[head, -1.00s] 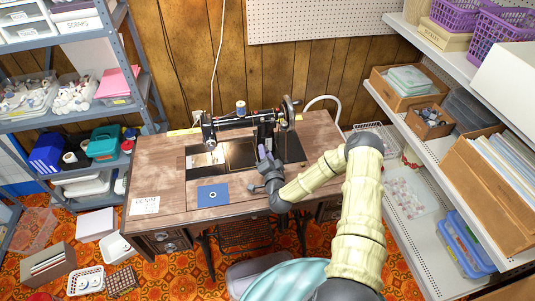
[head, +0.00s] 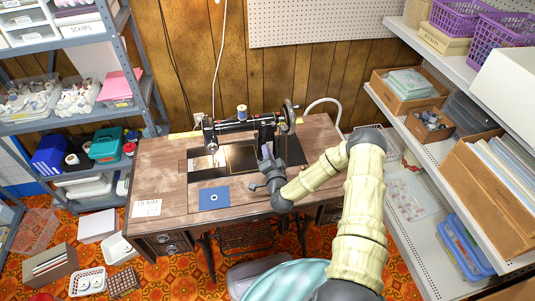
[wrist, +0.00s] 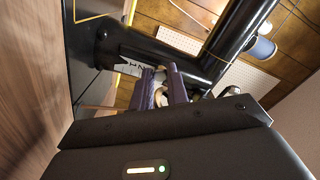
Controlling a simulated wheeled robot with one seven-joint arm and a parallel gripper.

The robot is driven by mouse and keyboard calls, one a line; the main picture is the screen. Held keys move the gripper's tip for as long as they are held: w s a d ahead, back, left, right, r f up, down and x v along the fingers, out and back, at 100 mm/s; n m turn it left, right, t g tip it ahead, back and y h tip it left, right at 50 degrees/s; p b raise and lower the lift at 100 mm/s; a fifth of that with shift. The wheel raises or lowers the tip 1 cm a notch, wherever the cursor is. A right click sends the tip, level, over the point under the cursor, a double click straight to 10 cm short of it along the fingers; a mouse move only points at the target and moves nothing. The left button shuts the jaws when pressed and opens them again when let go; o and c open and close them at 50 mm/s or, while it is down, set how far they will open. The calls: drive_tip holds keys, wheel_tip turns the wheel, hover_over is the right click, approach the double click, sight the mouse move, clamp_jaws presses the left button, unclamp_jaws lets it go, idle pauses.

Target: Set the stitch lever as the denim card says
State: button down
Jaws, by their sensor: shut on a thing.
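The black sewing machine (head: 236,123) stands on the wooden treadle table (head: 163,170). My gripper (head: 267,152) is at the front of the machine's pillar, low on its right side. In the wrist view its two purple-grey fingers (wrist: 163,88) are shut on a small pale part, which I take to be the stitch lever; the fingers hide most of it. A marked plate (wrist: 131,68) shows beside the fingers, but its marks are too small to read surely. The white denim card (head: 147,208) lies at the table's front left; its smaller writing is unreadable.
A blue cloth square (head: 214,197) with a pale ring lies in front of the machine. The handwheel (head: 290,112) is just right of the pillar. A thread spool (head: 242,111) stands on top. Shelves stand at left and right.

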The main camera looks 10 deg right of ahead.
drive_tip(key=c, duration=1.4)
unclamp_jaws()
drive_tip(key=shift+w+d+r, duration=0.15)
drive_tip(key=shift+d+r, duration=0.05)
drive_tip(key=shift+r, duration=0.1)
drive_tip(key=shift+o, duration=0.2)
drive_tip(key=shift+a+f, duration=0.1)
drive_tip(key=shift+a, duration=0.05)
drive_tip(key=shift+s, duration=0.35)
drive_tip(key=s+b, duration=0.2)
drive_tip(key=s, duration=1.4)
drive_tip(key=shift+f, duration=0.1)
drive_tip(key=shift+s+b, duration=0.3)
drive_tip(key=shift+s, duration=0.2)
drive_tip(key=shift+w+r, duration=0.1)
drive_tip(key=shift+r, duration=0.1)
